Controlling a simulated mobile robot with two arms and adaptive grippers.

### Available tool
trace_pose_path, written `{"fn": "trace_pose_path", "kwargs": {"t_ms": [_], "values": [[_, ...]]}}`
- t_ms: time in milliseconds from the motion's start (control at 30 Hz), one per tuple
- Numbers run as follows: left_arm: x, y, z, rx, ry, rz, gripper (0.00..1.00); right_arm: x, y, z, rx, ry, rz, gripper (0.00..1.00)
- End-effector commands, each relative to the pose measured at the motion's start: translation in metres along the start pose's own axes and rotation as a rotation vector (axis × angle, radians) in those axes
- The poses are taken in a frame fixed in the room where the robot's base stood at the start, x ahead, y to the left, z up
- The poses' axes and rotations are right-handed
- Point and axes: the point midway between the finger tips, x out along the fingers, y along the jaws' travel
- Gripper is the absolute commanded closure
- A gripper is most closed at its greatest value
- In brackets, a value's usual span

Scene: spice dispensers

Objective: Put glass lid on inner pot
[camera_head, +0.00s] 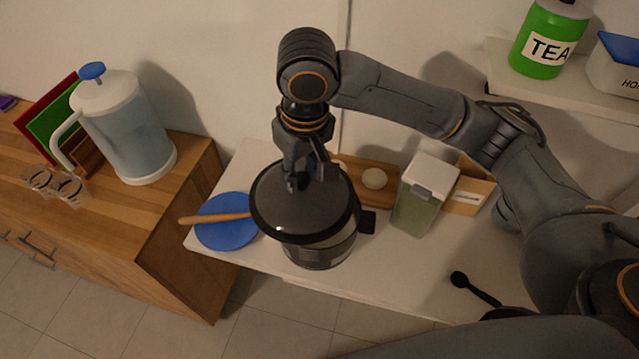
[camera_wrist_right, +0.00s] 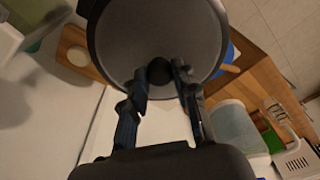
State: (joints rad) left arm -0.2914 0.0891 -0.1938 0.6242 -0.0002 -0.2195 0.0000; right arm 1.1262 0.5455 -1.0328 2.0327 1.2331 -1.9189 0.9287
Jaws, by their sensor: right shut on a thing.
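The round dark glass lid (camera_head: 305,215) with a black rim is over the inner pot (camera_head: 320,252), which stands on the white counter. The lid covers the pot's opening and sits a little left of it in the head view. I cannot tell whether it touches the pot's rim. My right gripper (camera_head: 303,183) comes down from above and is shut on the lid's knob. In the right wrist view the gripper (camera_wrist_right: 160,76) pinches the black knob (camera_wrist_right: 159,70) of the lid (camera_wrist_right: 165,30). My left gripper is not in view.
A blue plate (camera_head: 228,235) with a wooden spoon (camera_head: 205,218) lies left of the pot. A wooden board (camera_head: 365,178) and a white-lidded container (camera_head: 425,200) stand behind and right. A black scoop (camera_head: 475,288) lies at the right. A pitcher (camera_head: 125,130) stands on the wooden cabinet.

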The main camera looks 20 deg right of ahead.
Motion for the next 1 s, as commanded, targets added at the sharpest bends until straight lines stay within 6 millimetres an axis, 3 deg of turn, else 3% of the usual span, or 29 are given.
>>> {"fn": "trace_pose_path", "kwargs": {"t_ms": [133, 433, 633, 867, 900, 1000], "values": [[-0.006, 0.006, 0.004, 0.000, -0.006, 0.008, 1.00, 0.023, 0.020, 0.004, 0.001, -0.003, 0.001, 1.00], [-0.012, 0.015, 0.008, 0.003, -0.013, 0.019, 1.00, 0.047, 0.039, 0.008, 0.001, -0.004, 0.001, 1.00], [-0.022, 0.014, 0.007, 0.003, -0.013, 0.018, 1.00, 0.071, 0.036, 0.011, -0.001, -0.001, -0.001, 1.00], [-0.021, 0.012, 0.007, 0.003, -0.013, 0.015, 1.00, 0.076, 0.036, 0.011, -0.002, -0.001, 0.000, 1.00], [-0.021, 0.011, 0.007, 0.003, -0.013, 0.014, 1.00, 0.076, 0.036, 0.012, -0.002, -0.002, 0.000, 0.63], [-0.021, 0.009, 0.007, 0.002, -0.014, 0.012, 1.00, 0.076, 0.036, 0.011, -0.002, -0.002, 0.000, 0.49]]}}
